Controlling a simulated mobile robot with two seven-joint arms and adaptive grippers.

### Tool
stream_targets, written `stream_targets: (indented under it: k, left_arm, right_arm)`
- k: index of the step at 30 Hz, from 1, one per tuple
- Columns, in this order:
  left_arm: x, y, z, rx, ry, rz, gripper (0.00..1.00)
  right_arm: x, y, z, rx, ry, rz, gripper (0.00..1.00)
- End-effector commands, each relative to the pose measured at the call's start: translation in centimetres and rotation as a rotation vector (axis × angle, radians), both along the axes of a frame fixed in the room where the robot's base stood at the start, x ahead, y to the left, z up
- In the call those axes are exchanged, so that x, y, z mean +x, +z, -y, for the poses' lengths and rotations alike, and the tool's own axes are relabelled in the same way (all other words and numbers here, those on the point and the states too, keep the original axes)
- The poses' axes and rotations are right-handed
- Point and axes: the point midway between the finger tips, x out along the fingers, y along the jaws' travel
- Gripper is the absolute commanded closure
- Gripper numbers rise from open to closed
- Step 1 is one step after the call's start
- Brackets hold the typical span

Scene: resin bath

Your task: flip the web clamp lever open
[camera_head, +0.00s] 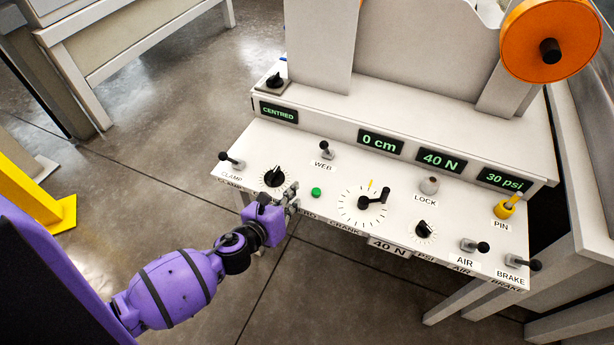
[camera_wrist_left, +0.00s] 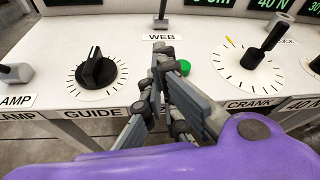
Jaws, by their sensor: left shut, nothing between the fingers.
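The control panel (camera_head: 290,152) has a lever marked CLAMP (camera_head: 231,160) at its left end, its black knob tipped toward the left. Another small lever, marked WEB (camera_head: 325,150), stands farther back with its dark knob up. In the left wrist view, the CLAMP lever (camera_wrist_left: 15,72) is at the left edge and the WEB lever (camera_wrist_left: 162,14) is at the top, partly cut off. My left gripper (camera_head: 293,190) is shut and empty, over the panel front between the GUIDE dial and the green button. It is to the right of the CLAMP lever and nearer the front than the WEB lever. My right gripper is out of view.
The black GUIDE dial (camera_wrist_left: 97,70) and green button (camera_head: 316,192) are close to my left gripper. The crank (camera_head: 372,200) is to the right, with the LOCK (camera_head: 429,186), yellow PIN (camera_head: 507,206), AIR and BRAKE controls beyond. Displays read CENTRED, 0 cm, 40 N and 30 psi.

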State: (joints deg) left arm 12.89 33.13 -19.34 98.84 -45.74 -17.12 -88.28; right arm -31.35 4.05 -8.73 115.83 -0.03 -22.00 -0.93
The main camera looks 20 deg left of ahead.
Motion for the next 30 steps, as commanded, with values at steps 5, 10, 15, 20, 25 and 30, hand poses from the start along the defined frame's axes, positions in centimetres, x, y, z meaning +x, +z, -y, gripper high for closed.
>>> stream_targets:
  k: [5, 10, 15, 20, 25, 30]
  left_arm:
    - [3.6, 1.5, -0.1, 0.262, -0.112, 0.104, 1.0]
    - [4.6, 2.2, -0.1, 0.347, -0.144, 0.137, 1.0]
    - [4.6, 2.3, -0.1, 0.349, -0.145, 0.139, 1.0]
    - [4.8, 2.3, -0.1, 0.346, -0.144, 0.138, 1.0]
    - [6.5, 1.8, 0.3, 0.344, -0.143, 0.139, 1.0]
    - [9.5, 1.0, 0.8, 0.343, -0.142, 0.139, 1.0]
  right_arm:
    - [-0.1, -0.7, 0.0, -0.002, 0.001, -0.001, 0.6]
    - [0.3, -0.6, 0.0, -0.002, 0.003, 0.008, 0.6]
    - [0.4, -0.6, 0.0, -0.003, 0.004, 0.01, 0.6]
    - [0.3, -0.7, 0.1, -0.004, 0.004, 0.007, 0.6]
    - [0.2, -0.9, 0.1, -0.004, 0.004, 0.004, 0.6]
    - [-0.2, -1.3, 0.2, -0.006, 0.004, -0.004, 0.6]
